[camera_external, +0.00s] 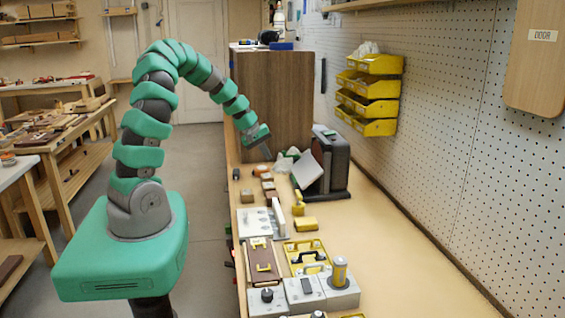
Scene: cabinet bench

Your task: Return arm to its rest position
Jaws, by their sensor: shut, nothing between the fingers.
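My arm rises from its green base at the left and arches over to the right. My gripper (266,153) hangs above the far part of the bench (400,265), in front of the brown wooden cabinet (272,85). It looks small and dark here, with its fingers together and nothing held. It points downward, to the left of the dark machine with the tilted light panel. Whether it touches anything below cannot be told.
The dark machine (331,158) stands near the cabinet. Several small blocks, a white plate (256,222), a brown box (262,262) and grey control boxes (340,290) line the bench's left side. Yellow bins (372,85) hang on the pegboard. The bench's right side is clear.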

